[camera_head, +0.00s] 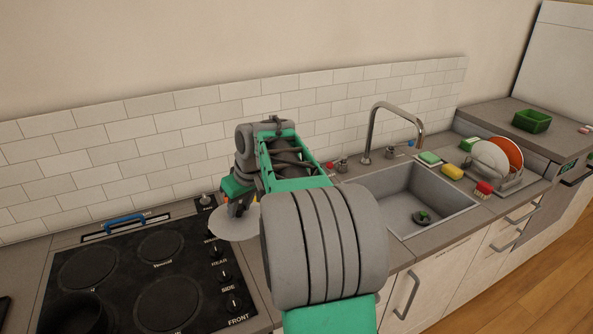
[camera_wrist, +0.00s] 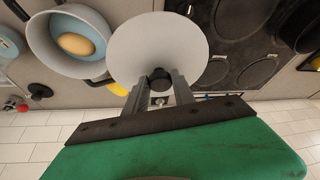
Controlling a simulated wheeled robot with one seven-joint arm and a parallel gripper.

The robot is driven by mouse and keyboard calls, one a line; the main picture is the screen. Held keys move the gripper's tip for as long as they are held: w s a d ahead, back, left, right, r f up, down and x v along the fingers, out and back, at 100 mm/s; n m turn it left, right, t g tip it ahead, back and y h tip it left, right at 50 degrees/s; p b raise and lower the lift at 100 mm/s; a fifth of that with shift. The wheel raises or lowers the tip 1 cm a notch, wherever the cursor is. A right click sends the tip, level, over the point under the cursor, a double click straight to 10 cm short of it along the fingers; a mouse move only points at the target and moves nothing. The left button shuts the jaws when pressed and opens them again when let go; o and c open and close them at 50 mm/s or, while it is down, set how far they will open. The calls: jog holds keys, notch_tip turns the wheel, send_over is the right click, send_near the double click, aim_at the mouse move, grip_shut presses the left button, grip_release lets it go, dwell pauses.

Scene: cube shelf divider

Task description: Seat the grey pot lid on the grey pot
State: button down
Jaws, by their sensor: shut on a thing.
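The grey pot lid (camera_wrist: 158,40) is a flat, pale disc with a dark knob. My gripper (camera_wrist: 158,82) is shut on the knob, with one finger on each side. In the head view the lid (camera_head: 232,224) shows below my gripper (camera_head: 238,206), by the right edge of the stove. A grey pot (camera_wrist: 42,36) stands left of the lid in the wrist view. It has dark handles, a light blue inside and a tan round thing in it. The lid is beside the pot in that view, not over its opening. My arm hides the pot in the head view.
The black stove (camera_head: 130,262) lies left, with a dark round pan (camera_head: 85,316) at its near-left burner. A sink (camera_head: 420,200) with a tall faucet (camera_head: 370,130) is right of my arm. A tiled wall (camera_head: 110,145) runs behind. A yellow thing (camera_wrist: 118,89) lies near the pot.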

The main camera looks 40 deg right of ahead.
jog(key=s+d+r+p, duration=0.1)
jog(key=s+d+r, duration=0.1)
jog(key=d, duration=1.5)
jog(key=shift+s+p, duration=0.2)
jog(key=shift+p, duration=0.15)
jog(key=shift+s+d+r, duration=0.1)
notch_tip(320, 180, down, 8)
jog(key=b, duration=0.6)
jog(key=shift+f+b, duration=0.9)
jog(key=shift+f, duration=0.1)
jog(key=c, duration=1.4)
grip_release()
jog(key=shift+o, duration=0.2)
